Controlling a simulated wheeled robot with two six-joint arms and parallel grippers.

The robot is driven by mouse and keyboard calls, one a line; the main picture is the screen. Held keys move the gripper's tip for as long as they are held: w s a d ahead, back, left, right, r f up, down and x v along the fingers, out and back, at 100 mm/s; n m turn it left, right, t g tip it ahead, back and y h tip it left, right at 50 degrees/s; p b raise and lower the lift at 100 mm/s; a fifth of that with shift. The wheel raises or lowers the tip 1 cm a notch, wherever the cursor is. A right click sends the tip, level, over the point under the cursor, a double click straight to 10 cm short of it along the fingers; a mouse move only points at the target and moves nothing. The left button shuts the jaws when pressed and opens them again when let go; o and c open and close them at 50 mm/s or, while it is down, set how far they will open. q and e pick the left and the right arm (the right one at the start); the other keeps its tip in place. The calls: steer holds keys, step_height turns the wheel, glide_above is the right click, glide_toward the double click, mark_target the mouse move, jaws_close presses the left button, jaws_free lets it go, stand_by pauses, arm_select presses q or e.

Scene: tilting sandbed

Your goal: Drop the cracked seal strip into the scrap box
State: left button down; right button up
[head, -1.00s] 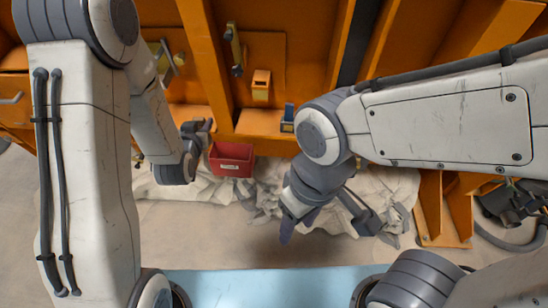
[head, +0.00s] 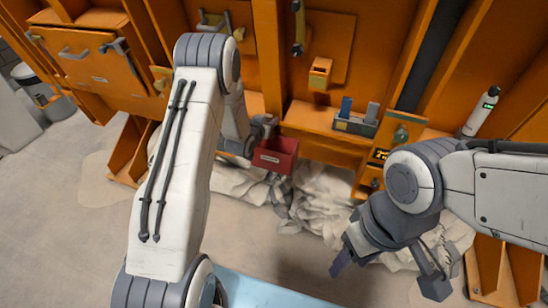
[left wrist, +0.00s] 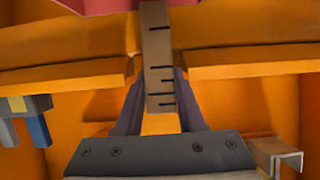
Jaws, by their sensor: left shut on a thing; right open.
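My left gripper (head: 266,126) is at the back left rim of the red scrap box (head: 276,156) in the head view. In the left wrist view, my left gripper (left wrist: 160,98) is shut on a tan strip with several dark cross marks, the seal strip (left wrist: 157,60). The strip's far end overlaps the red box (left wrist: 85,6) at the top of that view. The strip cannot be made out in the head view, and I cannot tell whether it is over the box opening. My right gripper (head: 340,264) is open, low and right of the box.
An orange wall with ledges stands behind. A holder (head: 355,124) with blue and grey pieces sits right of the box. A white bottle (head: 481,111) stands further right. Crumpled pale sheeting (head: 325,196) lies below the box. Grey floor is clear at left.

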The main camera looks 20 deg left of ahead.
arm_select(q)
steer(key=shift+w+f+b, duration=0.1)
steer(key=shift+f+b, duration=1.55)
steer(key=shift+f, duration=1.3)
steer(key=shift+c, duration=2.2)
jaws_free()
steer(key=b+v, duration=0.1)
steer(key=v, duration=0.9)
steer(key=shift+s, duration=0.25)
steer(key=shift+r, duration=0.15)
